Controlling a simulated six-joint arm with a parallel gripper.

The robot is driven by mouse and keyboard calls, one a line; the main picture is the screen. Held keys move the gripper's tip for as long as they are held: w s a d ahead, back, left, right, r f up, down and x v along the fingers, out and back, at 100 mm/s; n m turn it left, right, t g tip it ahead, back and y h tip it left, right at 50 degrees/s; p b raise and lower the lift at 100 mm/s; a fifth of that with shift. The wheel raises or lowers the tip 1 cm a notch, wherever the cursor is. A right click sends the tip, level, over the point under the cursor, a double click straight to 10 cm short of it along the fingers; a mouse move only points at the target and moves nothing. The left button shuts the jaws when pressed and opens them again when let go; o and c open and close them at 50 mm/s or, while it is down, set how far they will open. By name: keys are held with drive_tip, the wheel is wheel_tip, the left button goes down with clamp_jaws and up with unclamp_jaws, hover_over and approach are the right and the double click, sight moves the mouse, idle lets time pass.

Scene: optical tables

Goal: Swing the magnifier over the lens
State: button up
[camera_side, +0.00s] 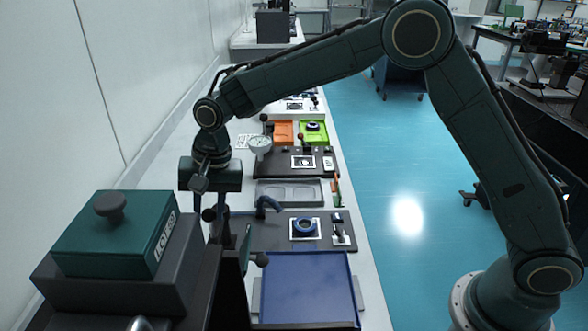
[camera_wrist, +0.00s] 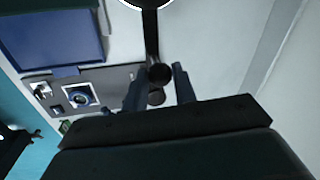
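The lens, a dark blue ring on a white square (camera_side: 305,228), lies on a dark plate at the middle of the side view. It also shows at the left in the wrist view (camera_wrist: 80,96). In the wrist view, a black bar (camera_wrist: 151,35) runs up to a dark ring cut off at the top edge, which looks like the magnifier. A round dark knob (camera_wrist: 161,75) is at the bar's lower end. My gripper (camera_wrist: 160,69) has one finger on each side of this knob, with slight gaps visible. In the side view my gripper (camera_side: 221,212) points down, left of the lens, its fingertips partly hidden.
A blue tray (camera_side: 305,285) lies in front of the lens plate. A dark green box (camera_side: 115,240) with a knob stands at the front left. A grey tray (camera_side: 290,192) and another dark plate (camera_side: 265,163) lie behind. The wall is close on the left.

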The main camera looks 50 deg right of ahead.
clamp_jaws()
drive_tip(key=shift+d, duration=0.15)
drive_tip(key=w+d+n+g+h, duration=0.1)
drive_tip(key=w+d+n+g, duration=0.1)
drive_tip(key=d+n, duration=1)
drive_tip(key=shift+d+n+g, duration=0.4)
drive_tip(key=shift+n+g, duration=0.2)
drive_tip(key=shift+n, duration=3.8)
drive_tip(key=shift+w+r, duration=0.1)
drive_tip(key=shift+w, duration=0.05)
